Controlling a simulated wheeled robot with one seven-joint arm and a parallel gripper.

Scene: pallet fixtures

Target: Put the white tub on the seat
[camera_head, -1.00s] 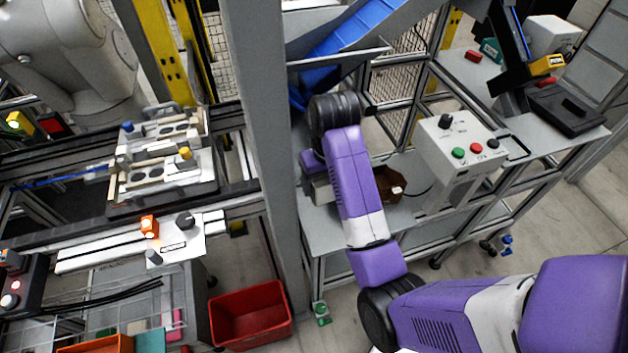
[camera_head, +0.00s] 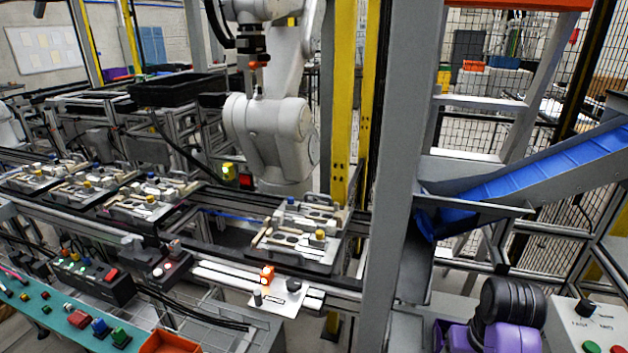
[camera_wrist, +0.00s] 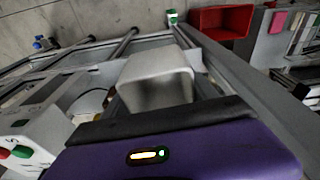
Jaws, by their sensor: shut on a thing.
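In the wrist view a white tub (camera_wrist: 157,78) sits between the dark fingers of my gripper (camera_wrist: 160,88), which is shut on it. The tub's far side and underside are hidden. In the head view my purple arm shows only at the bottom right, and neither the gripper nor the tub is visible. A pallet fixture (camera_head: 296,262) with a blue and a yellow knob stands on the conveyor left of the grey post. Several similar pallets (camera_head: 140,208) line up to its left. I cannot tell which spot is the seat.
A grey post (camera_head: 392,190) stands between the conveyor and my arm. A blue chute (camera_head: 555,165) slopes down at the right. A button box (camera_head: 585,325) is at the lower right. A red bin (camera_wrist: 222,22) sits on the floor in the wrist view.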

